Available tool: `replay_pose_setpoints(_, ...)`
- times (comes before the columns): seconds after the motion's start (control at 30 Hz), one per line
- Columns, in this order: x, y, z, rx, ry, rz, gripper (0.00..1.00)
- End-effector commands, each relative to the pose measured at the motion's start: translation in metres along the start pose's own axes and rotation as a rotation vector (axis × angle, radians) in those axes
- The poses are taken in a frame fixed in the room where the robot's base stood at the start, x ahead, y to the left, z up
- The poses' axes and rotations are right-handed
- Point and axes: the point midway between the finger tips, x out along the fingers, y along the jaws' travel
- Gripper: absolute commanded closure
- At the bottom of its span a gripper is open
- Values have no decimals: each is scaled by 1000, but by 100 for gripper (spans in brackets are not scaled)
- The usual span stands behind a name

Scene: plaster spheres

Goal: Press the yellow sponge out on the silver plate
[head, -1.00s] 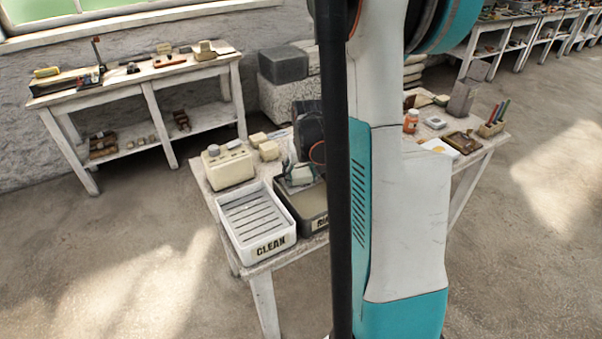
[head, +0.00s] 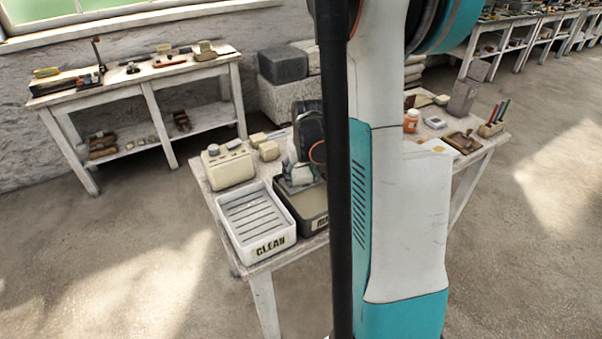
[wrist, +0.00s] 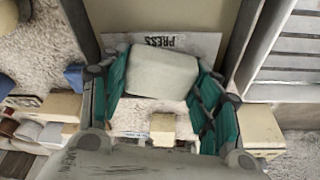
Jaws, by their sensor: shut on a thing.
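My gripper (wrist: 161,78) is shut on a pale, off-white block (wrist: 163,70), which sits between its teal fingers in the wrist view. It looks whitish rather than clearly yellow. A pale plate marked PRESS (wrist: 205,43) shows behind the block, along the edge of the dark tray; much of it is hidden. The block overlaps the plate in this view, but I cannot tell if they touch. In the head view my gripper (head: 300,181) is low by the back of the dark tray (head: 313,212), partly covered by my arm.
A white slatted tray marked CLEAN (head: 252,240) stands left of the dark tray. A cream box with a knob (head: 228,168) and small cream blocks (head: 269,150) stand behind. An orange-brown jar (head: 411,121) and a pen holder (head: 491,128) are at the table's right.

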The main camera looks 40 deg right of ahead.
Motion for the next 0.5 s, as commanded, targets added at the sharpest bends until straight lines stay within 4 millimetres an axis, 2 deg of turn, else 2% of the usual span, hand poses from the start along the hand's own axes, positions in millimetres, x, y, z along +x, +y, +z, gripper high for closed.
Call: replay_pose_setpoints(0.5,-32,0,-9,0,0,0,62)
